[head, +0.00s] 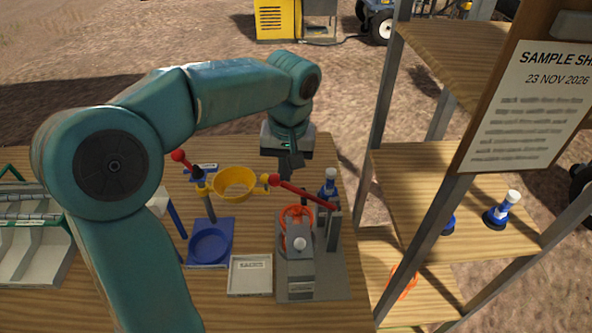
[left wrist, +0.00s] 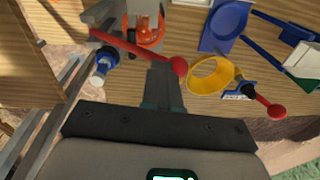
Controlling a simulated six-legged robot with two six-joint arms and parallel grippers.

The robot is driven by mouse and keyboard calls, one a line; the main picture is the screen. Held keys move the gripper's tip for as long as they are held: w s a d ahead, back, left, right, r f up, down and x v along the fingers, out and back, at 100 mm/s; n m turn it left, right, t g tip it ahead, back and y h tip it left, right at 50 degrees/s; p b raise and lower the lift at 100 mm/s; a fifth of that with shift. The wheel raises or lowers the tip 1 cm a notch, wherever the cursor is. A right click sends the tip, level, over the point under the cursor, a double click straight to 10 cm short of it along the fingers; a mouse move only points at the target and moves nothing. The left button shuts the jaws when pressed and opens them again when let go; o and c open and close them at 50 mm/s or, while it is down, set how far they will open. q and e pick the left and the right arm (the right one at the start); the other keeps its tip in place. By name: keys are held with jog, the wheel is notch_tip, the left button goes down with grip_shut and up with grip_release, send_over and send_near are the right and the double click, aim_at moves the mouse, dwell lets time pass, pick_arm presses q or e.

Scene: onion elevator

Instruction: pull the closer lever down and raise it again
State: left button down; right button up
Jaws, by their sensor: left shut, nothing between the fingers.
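A red lever (head: 305,194) with a red ball knob (head: 274,180) is hinged on a grey machine (head: 301,270). Its knob end sits higher than its hinge. In the left wrist view the lever (left wrist: 135,49) runs from upper left to its knob, beside my fingertips. A second, shorter handle with a red ball (head: 178,155) stands by a yellow ring (head: 234,183); its ball also shows in the left wrist view (left wrist: 276,111). My left gripper (head: 291,168) is shut and empty just behind the red lever. I cannot tell if it touches the knob. My right gripper is not in view.
A blue stand (head: 210,246) and a white tray (head: 250,276) are left of the machine. A blue bottle (head: 327,185) stands behind it. A wooden shelf (head: 440,205) with a sample sheet (head: 530,105) is at the right. A grey divided tray (head: 28,250) is far left.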

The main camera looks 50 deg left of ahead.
pick_arm(q)
jog(key=s+a+f+t+h+b, duration=0.2)
jog(key=s+a+f+t+b, duration=0.1)
jog(key=f+b, duration=0.7)
jog(key=shift+s+a+h+b, duration=0.45)
jog(key=shift+s+a, duration=0.15)
jog(key=shift+s, duration=0.4)
jog(key=shift+r, duration=0.1)
jog(key=p+v, duration=0.4)
jog(key=v, duration=0.8)
jog(key=shift+s+d+r+p, duration=0.2)
jog(key=shift+s+p, duration=0.1)
jog(key=shift+s, duration=0.1)
